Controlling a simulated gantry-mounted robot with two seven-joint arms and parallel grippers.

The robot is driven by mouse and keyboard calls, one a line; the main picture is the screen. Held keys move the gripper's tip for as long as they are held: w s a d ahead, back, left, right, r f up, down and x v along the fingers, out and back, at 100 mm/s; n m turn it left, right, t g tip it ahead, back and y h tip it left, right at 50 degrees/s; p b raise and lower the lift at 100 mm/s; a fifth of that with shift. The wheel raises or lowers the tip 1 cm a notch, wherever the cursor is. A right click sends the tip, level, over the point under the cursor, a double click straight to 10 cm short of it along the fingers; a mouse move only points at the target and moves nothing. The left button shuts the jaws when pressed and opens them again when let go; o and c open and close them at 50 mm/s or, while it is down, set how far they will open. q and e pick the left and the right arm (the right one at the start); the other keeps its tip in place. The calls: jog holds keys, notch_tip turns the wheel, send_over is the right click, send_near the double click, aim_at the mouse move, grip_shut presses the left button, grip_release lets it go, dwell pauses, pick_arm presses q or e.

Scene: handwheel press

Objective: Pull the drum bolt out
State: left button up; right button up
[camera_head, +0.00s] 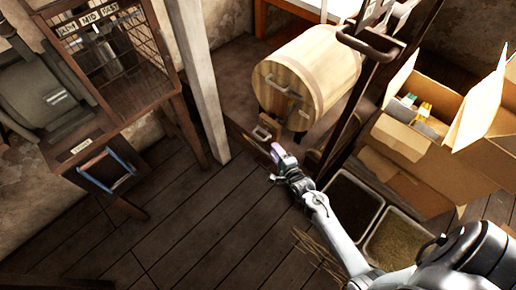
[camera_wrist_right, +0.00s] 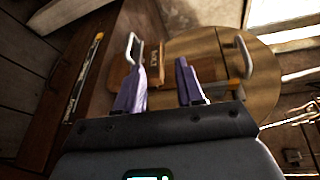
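The wooden drum (camera_head: 312,75) lies on its side at the upper middle, with a metal handle (camera_head: 284,88) on its round face. Below its face a small metal loop handle (camera_head: 262,133) shows at a dark wooden beam. In the right wrist view this loop (camera_wrist_right: 131,47) stands beside a small lettered wooden plate (camera_wrist_right: 152,62); it looks like the drum bolt's handle. My right gripper (camera_head: 277,153) is just below and right of the loop. In the wrist view its purple fingers (camera_wrist_right: 160,85) are apart and empty, with the loop just beyond the left finger. My left gripper is out of view.
A wooden post (camera_head: 204,90) stands left of the drum. A mesh-fronted cabinet (camera_head: 110,50) is at the upper left. Open cardboard boxes (camera_head: 410,135) and two filled trays (camera_head: 352,200) lie to the right. The plank floor (camera_head: 215,225) left of my right arm is clear.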

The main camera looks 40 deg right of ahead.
jog(key=m+b, duration=0.1)
jog(key=b, duration=0.8)
send_near(258, 136)
jog(key=shift+t+h, duration=0.3)
jog(key=shift+h, duration=0.1)
jog(key=shift+f+b+x, duration=0.2)
jog(key=shift+b+x, duration=0.95)
jog(key=shift+x, duration=0.5)
jog(key=shift+f+b+x, duration=0.25)
jog(key=shift+b+x, duration=0.85)
jog(key=shift+x, duration=0.55)
jog(key=shift+f+b+x, duration=0.2)
jog(key=shift+b+x, duration=0.95)
jog(key=shift+x, duration=0.5)
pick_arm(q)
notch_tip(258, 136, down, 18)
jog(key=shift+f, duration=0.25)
pick_arm(e)
jog(key=shift+a, duration=0.15)
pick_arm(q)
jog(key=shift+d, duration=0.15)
pick_arm(e)
jog(key=shift+c, duration=0.2)
grip_shut()
